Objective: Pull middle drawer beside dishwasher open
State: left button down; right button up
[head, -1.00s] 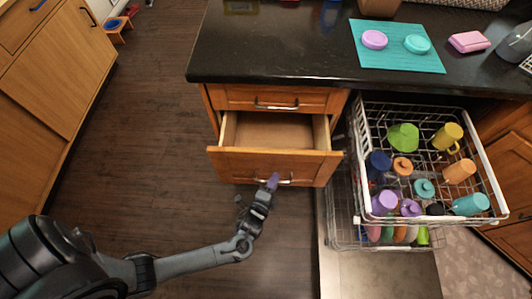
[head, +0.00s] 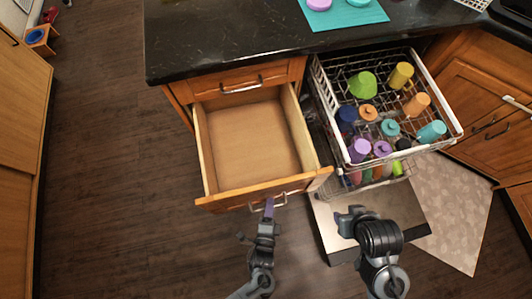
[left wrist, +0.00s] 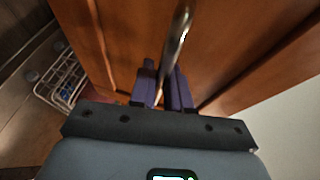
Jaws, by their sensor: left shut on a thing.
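The middle drawer (head: 250,145) beside the dishwasher stands pulled far out, and its inside looks empty. My left gripper (head: 268,208) is at the drawer's front, shut on its metal bar handle (head: 284,201). In the left wrist view, the handle (left wrist: 179,38) runs between the purple fingers of my left gripper (left wrist: 164,88), in front of the wooden drawer face (left wrist: 120,40). My right gripper (head: 350,220) is low at the right, apart from the drawer, and its fingers are not clear enough to tell open from shut.
The open dishwasher's rack (head: 318,82), full of cups, stands close right of the drawer, above its lowered door (head: 330,228). A shut drawer (head: 235,88) lies above, under the dark counter (head: 230,35). The wooden floor (head: 105,180) at left is clear.

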pick_arm(q)
jog(key=shift+r, duration=0.1)
jog(key=c, duration=1.4)
grip_release()
jog(key=shift+c, duration=0.2)
jog(key=d+p+v, duration=0.1)
jog(key=p+v, duration=0.1)
jog(key=v, duration=0.8)
jog(key=shift+s+a, duration=0.35)
jog(key=shift+a, duration=0.15)
